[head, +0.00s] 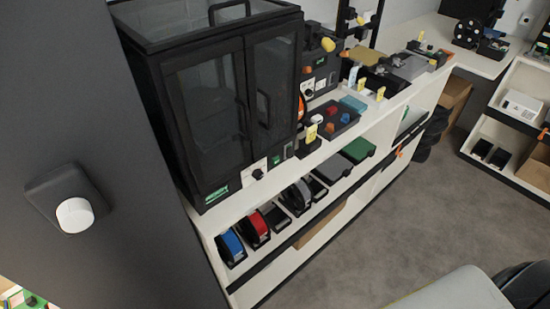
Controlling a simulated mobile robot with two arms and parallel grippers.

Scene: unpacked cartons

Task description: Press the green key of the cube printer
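A black-framed enclosure with clear doors (205,105), which looks like the cube printer, stands on the white shelf unit at left centre. Its doors look shut. On its lower front there is a green lit patch (217,194) at the left corner. A dark knob (258,174) sits on a pale panel further right, and a small green spot (276,160) shows beside it. I cannot tell which green patch is the key. Neither of my grippers is in view.
A dark wall panel with a white knob (75,215) fills the left. The white shelf unit (330,149) holds a tray of coloured parts (333,119) on top and spools, one red (253,229), below.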

